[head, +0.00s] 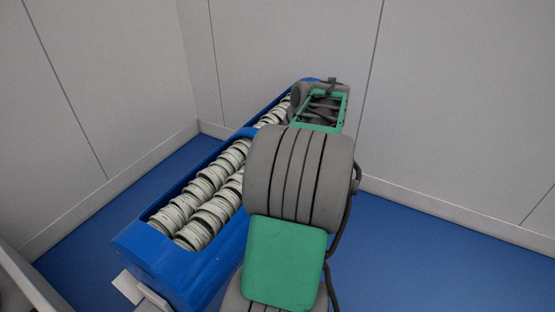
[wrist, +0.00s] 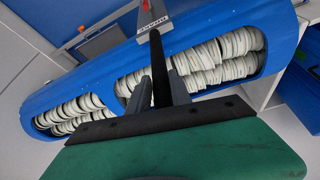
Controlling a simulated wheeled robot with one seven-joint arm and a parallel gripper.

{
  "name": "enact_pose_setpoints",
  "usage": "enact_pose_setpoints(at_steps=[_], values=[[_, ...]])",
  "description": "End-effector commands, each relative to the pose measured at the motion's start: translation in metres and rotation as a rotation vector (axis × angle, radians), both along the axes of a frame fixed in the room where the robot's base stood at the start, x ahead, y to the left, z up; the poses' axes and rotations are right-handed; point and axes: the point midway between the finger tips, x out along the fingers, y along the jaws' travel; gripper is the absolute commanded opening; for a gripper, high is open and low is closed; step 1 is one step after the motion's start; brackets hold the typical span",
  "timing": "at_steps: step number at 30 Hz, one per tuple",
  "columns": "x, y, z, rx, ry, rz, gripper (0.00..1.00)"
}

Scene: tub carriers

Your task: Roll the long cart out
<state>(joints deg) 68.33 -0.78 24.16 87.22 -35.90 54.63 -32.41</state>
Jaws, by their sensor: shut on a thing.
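The long cart (head: 165,260) is a blue tub carrier with rows of stacked white round dishes in its open top. It stands at an angle on the blue floor, its far end near the wall corner. In the wrist view the cart (wrist: 110,72) spans the picture, with two dish-filled openings. My gripper (wrist: 160,84) is over the cart, its two grey fingers shut on a dark bar (wrist: 157,60). The bar reaches up to a grey plate (wrist: 155,14) marked BRAKE. My arm hides part of the cart's right side in the head view.
Pale panelled walls (head: 290,45) rise behind and to the left of the cart. Blue floor (head: 430,250) is open on the right. A grey edge (head: 25,280) shows at the lower left. Another blue thing (wrist: 303,85) shows at the right in the wrist view.

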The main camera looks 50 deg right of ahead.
Motion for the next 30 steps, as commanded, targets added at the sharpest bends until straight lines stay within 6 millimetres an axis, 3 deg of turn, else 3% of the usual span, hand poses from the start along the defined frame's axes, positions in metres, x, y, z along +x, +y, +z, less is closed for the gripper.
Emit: enact_pose_setpoints(at_steps=[1,13,14,15,21,30], values=[[0.0064,-0.0048,0.0096,-0.025,-0.019,0.001,0.0],[0.0053,-0.0061,0.0095,-0.025,-0.02,0.0,0.0],[0.0047,-0.0066,0.0095,-0.025,-0.02,-0.001,0.26],[0.004,-0.007,0.0094,-0.025,-0.02,-0.002,0.29],[0.0031,-0.0054,0.0064,-0.018,-0.016,-0.001,0.46],[0.0026,-0.0032,0.007,-0.012,-0.013,0.002,0.47]])
